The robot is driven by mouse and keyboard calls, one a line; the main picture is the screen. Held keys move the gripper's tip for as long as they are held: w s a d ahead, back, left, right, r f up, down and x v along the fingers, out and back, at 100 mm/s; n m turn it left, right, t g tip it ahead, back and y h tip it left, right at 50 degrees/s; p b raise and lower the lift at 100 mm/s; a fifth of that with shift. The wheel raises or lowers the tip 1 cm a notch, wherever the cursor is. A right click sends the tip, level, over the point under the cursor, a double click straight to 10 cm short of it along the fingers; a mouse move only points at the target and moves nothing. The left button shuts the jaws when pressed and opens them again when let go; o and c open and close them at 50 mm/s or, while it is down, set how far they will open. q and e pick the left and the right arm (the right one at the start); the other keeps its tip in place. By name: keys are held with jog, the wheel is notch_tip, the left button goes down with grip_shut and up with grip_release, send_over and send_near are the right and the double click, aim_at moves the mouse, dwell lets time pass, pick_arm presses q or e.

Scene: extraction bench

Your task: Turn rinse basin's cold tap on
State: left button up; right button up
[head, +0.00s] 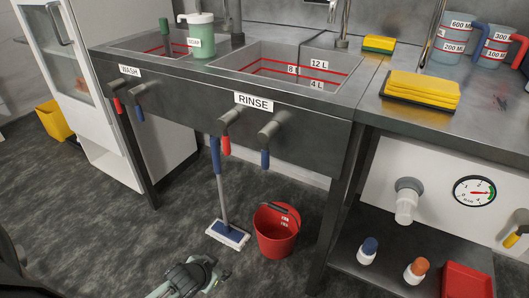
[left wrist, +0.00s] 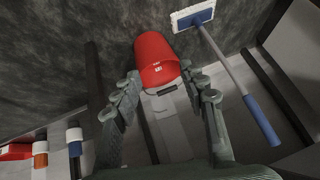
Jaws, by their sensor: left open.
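The rinse basin (head: 338,75) is set in the steel bench, above a white RINSE label. Below the label, two grey taps stick out of the front panel. The hot tap has a red lever (head: 226,145) and the cold tap to its right has a blue lever (head: 265,159); both levers hang down. My left gripper (head: 195,274) is low in front of the bench, well below and left of the cold tap, apart from it. In the left wrist view its fingers (left wrist: 160,76) are spread with nothing held. The taps are not visible there. My right gripper is out of view.
A red bucket (head: 276,231) and a mop (head: 226,233) stand on the floor under the basin. The wash basin's taps (head: 137,92) are to the left. A lower shelf with bottles and a red tray (head: 466,281) is at right. The space before the rinse taps looks clear.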

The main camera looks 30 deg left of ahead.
pick_arm(q)
jog(key=w+a+r+t, duration=0.3)
jog(key=w+a+r, duration=0.1)
jog(key=w+r, duration=0.25)
jog(key=m+t+h, duration=0.5)
jog(key=m+h, duration=0.1)
jog(key=h, duration=0.6)
send_near(265, 153)
jog(key=w+d, duration=0.1)
jog(key=w, duration=0.2)
jog(key=x, duration=0.4)
jog(key=f+x, duration=0.1)
jog(key=x, duration=0.1)
jog(key=shift+w+b, duration=0.25)
jog(key=shift+b, duration=0.15)
jog(key=shift+w+d, duration=0.35)
jog(key=shift+w, duration=0.1)
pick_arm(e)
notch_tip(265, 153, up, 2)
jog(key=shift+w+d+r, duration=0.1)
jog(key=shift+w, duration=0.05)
pick_arm(q)
jog(key=shift+c, duration=0.6)
grip_shut()
